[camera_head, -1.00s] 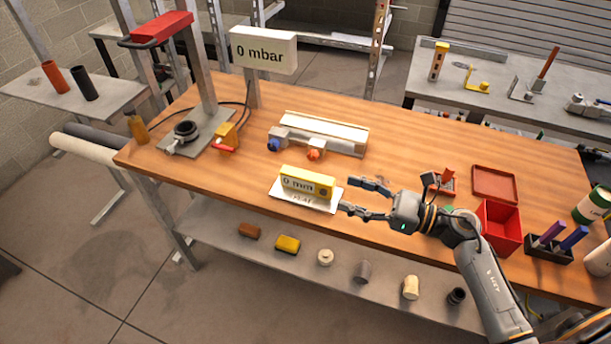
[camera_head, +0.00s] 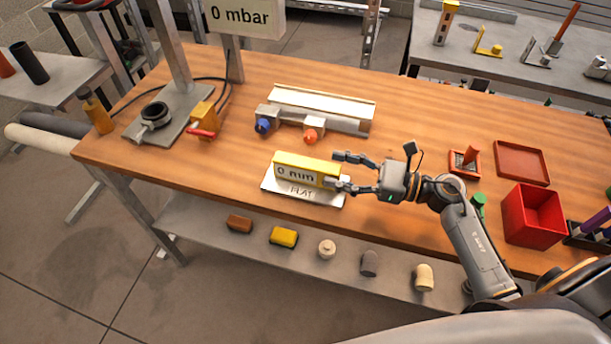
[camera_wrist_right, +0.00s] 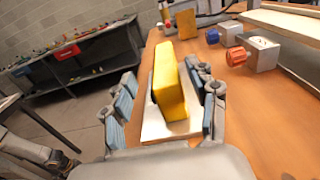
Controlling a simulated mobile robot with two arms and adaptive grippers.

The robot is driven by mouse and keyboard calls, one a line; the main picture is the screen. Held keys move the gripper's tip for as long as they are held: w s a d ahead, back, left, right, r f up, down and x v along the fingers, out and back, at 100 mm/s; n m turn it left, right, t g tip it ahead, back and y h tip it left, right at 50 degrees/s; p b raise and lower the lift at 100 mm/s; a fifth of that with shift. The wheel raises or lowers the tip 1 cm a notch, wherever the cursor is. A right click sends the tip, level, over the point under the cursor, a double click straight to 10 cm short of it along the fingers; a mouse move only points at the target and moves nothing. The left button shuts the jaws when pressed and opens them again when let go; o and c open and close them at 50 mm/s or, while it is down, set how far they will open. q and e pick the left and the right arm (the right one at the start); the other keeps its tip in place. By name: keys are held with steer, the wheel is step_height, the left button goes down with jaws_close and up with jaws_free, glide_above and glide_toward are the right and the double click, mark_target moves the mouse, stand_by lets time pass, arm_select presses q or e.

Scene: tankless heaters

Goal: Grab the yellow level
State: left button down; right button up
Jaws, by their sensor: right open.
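The yellow level (camera_head: 308,169) stands on a pale plate marked "FLAT" (camera_head: 290,190) near the front edge of the wooden bench. Its face reads "0 mm". My right gripper (camera_head: 340,170) is open at the level's right end, with its fingers to either side of that end. In the right wrist view the level (camera_wrist_right: 172,82) stands between the open fingers (camera_wrist_right: 165,112), with gaps visible, and is not clamped. My left gripper is not in view.
Behind the level is a pale metal unit with blue and orange knobs (camera_head: 313,132). A yellow valve with a red handle (camera_head: 202,122) stands to the left. A red bin (camera_head: 533,215) and red tray (camera_head: 522,163) are on the right. Several small parts lie on the shelf below.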

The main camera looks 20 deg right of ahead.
mark_target(306, 162)
steer(key=shift+f+b, duration=0.4)
steer(key=shift+f, duration=0.45)
steer(key=shift+w+a+r+p, duration=0.3)
steer(key=shift+w+a+p, duration=0.35)
steer(key=shift+a, duration=0.25)
steer(key=p+x, duration=0.2)
steer(key=x, duration=0.2)
steer(key=shift+w+a+r, duration=0.1)
steer(key=shift+w+a, duration=0.1)
steer(key=shift+w, duration=0.15)
steer(key=shift+w+a, duration=0.2)
steer(key=shift+a, duration=0.1)
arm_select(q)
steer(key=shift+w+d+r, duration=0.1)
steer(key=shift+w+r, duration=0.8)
arm_select(e)
steer(key=shift+c, duration=0.2)
